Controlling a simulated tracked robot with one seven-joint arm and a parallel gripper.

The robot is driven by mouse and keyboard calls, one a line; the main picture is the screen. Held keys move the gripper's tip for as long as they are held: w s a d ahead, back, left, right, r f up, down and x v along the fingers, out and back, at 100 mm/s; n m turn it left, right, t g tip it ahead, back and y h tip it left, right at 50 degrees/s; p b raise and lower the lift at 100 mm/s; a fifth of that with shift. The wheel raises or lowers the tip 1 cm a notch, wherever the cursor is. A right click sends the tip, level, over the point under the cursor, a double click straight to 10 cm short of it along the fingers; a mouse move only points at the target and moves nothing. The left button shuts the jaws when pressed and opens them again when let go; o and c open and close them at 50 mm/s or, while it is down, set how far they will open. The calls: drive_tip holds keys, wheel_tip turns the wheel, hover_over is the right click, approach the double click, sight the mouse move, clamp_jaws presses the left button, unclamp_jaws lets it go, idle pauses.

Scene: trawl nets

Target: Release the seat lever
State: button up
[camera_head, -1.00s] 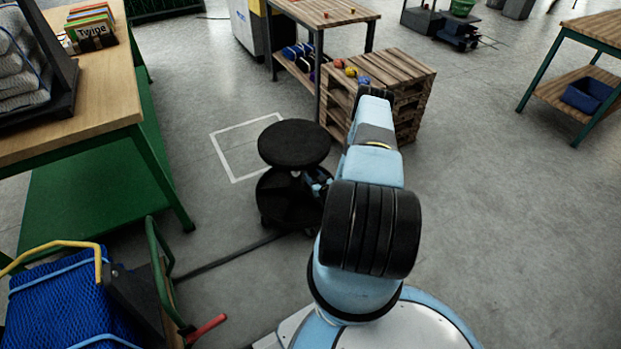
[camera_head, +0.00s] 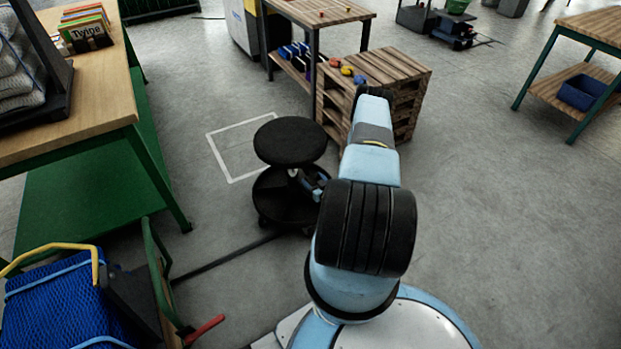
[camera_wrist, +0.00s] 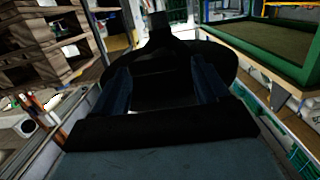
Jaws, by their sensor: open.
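A round black stool (camera_head: 290,142) stands on the floor left of my arm, with a black round base below its seat. The underside of the dark seat also shows in the wrist view (camera_wrist: 222,58), ahead of my gripper. My gripper (camera_wrist: 165,88) is open, its two fingers apart on either side of a dark shape under the seat. In the head view, part of my gripper shows beside the stool's column, below the seat edge. I cannot make out the seat lever separately; it is dark there. I cannot tell whether the fingers touch anything.
A white square outline (camera_head: 225,155) is marked on the floor behind the stool. A wooden crate stack (camera_head: 400,72) stands behind my arm. A green-framed workbench (camera_head: 100,108) is at left, with a cart of blue netting (camera_head: 62,305) in front. Open floor lies to the right.

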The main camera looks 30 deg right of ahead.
drive_tip(key=s+r, duration=0.1)
drive_tip(key=s, duration=0.9)
drive_tip(key=shift+s+a, duration=0.2)
